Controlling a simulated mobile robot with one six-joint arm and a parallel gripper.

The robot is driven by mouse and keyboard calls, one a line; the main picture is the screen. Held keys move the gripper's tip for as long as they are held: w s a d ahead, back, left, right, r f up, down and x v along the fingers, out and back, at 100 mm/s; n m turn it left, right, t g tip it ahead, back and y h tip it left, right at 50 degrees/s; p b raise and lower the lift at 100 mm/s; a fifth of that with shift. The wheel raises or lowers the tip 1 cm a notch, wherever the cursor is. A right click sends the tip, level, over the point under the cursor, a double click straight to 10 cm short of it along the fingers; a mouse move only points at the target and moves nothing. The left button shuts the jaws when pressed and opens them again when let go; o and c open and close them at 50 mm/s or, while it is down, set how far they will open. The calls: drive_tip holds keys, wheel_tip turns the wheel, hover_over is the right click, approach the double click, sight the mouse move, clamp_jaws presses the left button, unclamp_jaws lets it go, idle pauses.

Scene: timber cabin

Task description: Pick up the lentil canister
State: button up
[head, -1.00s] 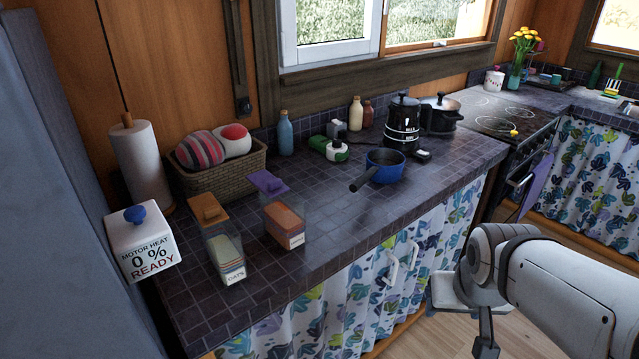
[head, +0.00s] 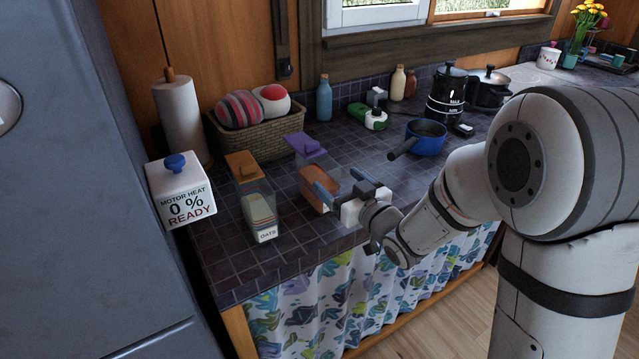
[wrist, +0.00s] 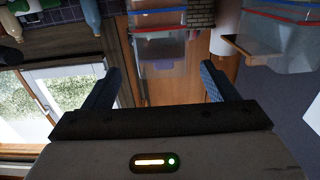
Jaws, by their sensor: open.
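The lentil canister, a clear box with a purple lid (head: 305,145) and orange contents, stands on the dark tiled counter. Its label is hidden behind my gripper. In the wrist view, which is upside down, its clear body (wrist: 160,48) appears between and beyond the fingers. My gripper (head: 335,179) is open and empty at the near right side of the canister, its fingers pointing toward it. The wrist view shows both fingers of my gripper (wrist: 157,69) spread apart. Whether a finger touches the canister cannot be told.
An oats canister (head: 258,205) with an orange-brown lid stands close on the left. A wicker basket (head: 245,138) and paper roll (head: 180,115) are behind. A blue saucepan (head: 428,140) stands to the right. The tiled counter (head: 310,240) is clear in front.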

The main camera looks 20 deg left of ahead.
sight(321, 164)
drive_tip(key=shift+w+a, duration=0.15)
drive_tip(key=shift+a, duration=0.25)
drive_tip(key=x, duration=0.2)
drive_tip(key=p+x, duration=0.1)
drive_tip(key=x, duration=0.1)
drive_tip(key=p+x, duration=0.1)
drive_tip(key=x, duration=0.2)
drive_tip(key=shift+r, duration=0.35)
drive_tip(key=shift+c, duration=0.2)
clamp_jaws()
